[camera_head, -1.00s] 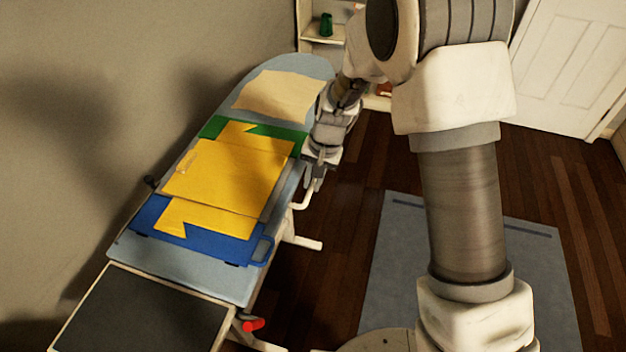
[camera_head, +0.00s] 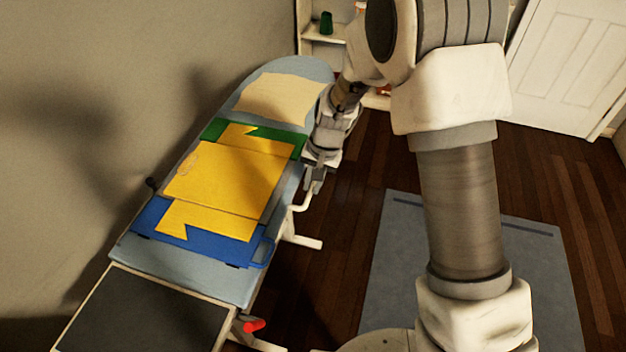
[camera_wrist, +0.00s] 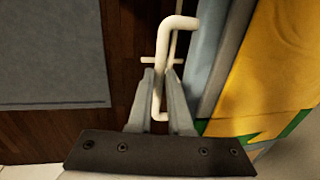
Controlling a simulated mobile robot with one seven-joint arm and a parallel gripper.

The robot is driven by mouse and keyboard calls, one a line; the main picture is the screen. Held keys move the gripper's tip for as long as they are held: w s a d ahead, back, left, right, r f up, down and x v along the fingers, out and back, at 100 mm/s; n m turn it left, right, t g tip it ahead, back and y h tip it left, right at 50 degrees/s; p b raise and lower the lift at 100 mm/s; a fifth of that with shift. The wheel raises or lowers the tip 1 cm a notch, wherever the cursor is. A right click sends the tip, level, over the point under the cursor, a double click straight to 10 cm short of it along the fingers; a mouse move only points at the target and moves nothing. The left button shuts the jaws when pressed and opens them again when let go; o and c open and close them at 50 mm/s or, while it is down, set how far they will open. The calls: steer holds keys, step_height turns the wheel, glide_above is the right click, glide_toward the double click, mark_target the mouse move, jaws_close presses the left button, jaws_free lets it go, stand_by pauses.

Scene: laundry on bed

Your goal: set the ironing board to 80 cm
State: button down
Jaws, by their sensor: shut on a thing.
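The ironing board (camera_head: 215,275) has a blue-grey top and runs along the wall on the left of the head view. A white bent handle (camera_wrist: 165,35) sticks out from under its side; part of it also shows in the head view (camera_head: 304,200). My gripper (camera_head: 314,184) is beside the board's right edge, a little below the top. In the wrist view its two fingers (camera_wrist: 161,75) lie on either side of the handle's bar and are shut on it. The far end of the handle's linkage is hidden under the board.
A yellow shirt (camera_head: 225,175) lies on a blue and green folding board (camera_head: 205,240) on top. A cream cloth (camera_head: 275,97) lies near the rounded end. White legs (camera_head: 300,241) reach out low. A grey mat (camera_head: 400,260) covers floor at right. A shelf (camera_head: 322,38) stands behind.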

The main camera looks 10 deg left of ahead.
step_height(320, 180, down, 2)
steer(key=shift+s+f, duration=0.1)
steer(key=shift+f, duration=0.05)
steer(key=c, duration=0.8)
jaws_free()
steer(key=shift+c, duration=0.2)
steer(key=d+r+p, duration=0.2)
steer(key=d+r, duration=0.1)
steer(key=r, duration=1.4)
steer(key=shift+s+r, duration=0.15)
steer(key=shift+d, duration=0.15)
